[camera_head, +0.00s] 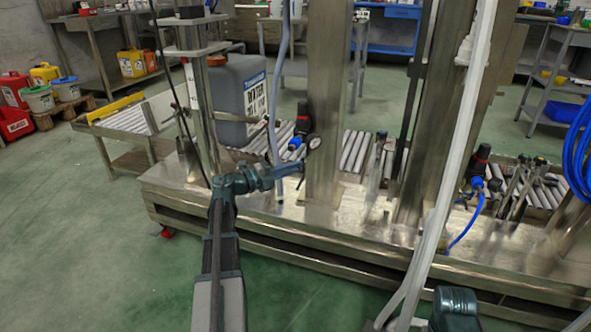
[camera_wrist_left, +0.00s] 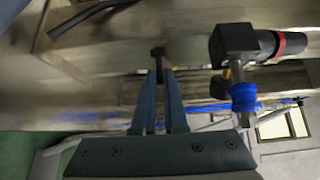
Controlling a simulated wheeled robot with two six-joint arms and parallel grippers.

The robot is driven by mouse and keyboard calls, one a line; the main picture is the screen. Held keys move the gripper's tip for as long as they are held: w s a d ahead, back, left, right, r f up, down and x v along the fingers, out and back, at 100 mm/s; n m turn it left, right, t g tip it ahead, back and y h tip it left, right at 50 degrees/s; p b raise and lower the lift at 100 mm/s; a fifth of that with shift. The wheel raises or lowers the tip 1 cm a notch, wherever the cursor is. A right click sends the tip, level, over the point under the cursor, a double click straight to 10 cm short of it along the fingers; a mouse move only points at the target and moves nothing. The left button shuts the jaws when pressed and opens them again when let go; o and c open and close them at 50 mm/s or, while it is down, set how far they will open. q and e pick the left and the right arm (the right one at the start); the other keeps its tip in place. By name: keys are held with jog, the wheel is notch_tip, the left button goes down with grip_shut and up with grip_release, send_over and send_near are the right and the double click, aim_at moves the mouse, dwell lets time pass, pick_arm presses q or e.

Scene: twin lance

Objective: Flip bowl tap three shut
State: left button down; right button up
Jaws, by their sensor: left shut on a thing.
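My left gripper (camera_head: 302,169) reaches right across the front of the stainless bench, next to a steel post. In the left wrist view its two fingers (camera_wrist_left: 159,76) converge on a small black piece (camera_wrist_left: 157,52), which looks like a tap handle. A black filter unit with a red band (camera_head: 302,118) and a blue fitting (camera_head: 295,144) is just above the gripper. In the left wrist view the unit (camera_wrist_left: 238,42) and its blue fitting (camera_wrist_left: 243,97) are right of the fingers. The tap's body and exact angle are unclear.
A round gauge (camera_head: 314,142) sits close above the left fingertips. A steel post (camera_head: 326,90) stands just right of them. A grey water drum (camera_head: 238,98) is behind. Another filter unit (camera_head: 479,165) with a blue hose is on the right. Green floor in front is clear.

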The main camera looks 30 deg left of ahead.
pick_arm(q)
jog(key=shift+a+m+g+h, duration=0.25)
jog(key=shift+m+g+h, duration=0.2)
jog(key=shift+h, duration=0.25)
jog(key=c, duration=1)
grip_release()
jog(key=shift+w, duration=0.1)
jog(key=shift+o, duration=0.2)
jog(key=v, duration=1.3)
jog(key=shift+s+a, duration=0.15)
jog(key=shift+s, duration=0.2)
jog(key=shift+f, duration=0.1)
